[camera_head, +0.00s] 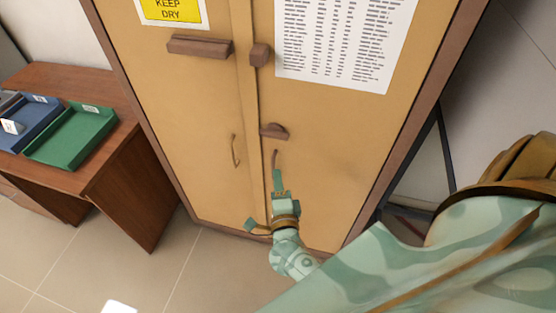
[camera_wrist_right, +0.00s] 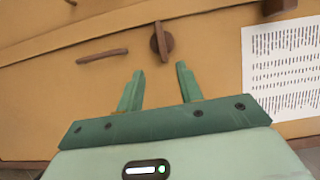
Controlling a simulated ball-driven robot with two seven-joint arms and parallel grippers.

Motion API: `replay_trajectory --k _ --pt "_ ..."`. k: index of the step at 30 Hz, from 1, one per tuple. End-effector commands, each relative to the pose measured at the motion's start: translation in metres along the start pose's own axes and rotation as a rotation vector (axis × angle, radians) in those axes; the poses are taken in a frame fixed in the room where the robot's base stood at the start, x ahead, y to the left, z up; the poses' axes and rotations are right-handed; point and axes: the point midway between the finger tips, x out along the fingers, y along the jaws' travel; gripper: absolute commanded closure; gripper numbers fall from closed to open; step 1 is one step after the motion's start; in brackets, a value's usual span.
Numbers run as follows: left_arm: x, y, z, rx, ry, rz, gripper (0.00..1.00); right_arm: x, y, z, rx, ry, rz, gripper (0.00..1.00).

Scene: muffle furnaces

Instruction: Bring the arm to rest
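My right gripper (camera_head: 264,200) is in front of the lower part of a tan two-door cabinet (camera_head: 335,165). It is open, its two fingers spread with nothing between them. In the right wrist view the gripper (camera_wrist_right: 160,78) also shows an empty gap, with the cabinet front (camera_wrist_right: 60,110) beyond. The brown turning knob (camera_wrist_right: 162,42) and a thin handle (camera_wrist_right: 102,55) of the right door lie past the fingertips, seemingly apart from them. My right arm comes in from the lower right. My left gripper is not in view.
The cabinet doors look closed. A brown desk (camera_head: 125,190) stands at the left with a green tray (camera_head: 72,137) and a blue tray (camera_head: 35,122). A printed sheet (camera_head: 345,40) and a yellow sign (camera_head: 172,10) are on the doors. Tiled floor (camera_head: 195,270) is clear between desk and cabinet.

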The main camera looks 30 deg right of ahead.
Motion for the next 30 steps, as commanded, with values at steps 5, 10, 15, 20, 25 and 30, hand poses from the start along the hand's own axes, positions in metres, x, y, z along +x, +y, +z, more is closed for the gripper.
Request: replay_trajectory --k 5,10,15,20,25,30 --pt "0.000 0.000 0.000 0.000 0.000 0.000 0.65 -0.003 0.000 0.000 0.000 0.000 0.000 0.64" --pt "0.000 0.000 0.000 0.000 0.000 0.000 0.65 -0.003 0.000 0.000 0.000 0.000 0.000 0.64" --pt "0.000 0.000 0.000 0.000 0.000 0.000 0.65 -0.002 0.000 0.000 0.000 0.000 0.000 0.64" --pt "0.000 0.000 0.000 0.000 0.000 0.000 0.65 -0.002 0.000 0.000 0.000 -0.001 0.000 0.64" --pt "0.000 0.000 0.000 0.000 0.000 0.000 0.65 -0.002 0.001 0.007 -0.052 -0.035 0.006 0.64" --pt "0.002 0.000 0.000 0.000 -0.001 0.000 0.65 -0.034 0.072 0.049 -0.501 -0.351 0.103 0.64"
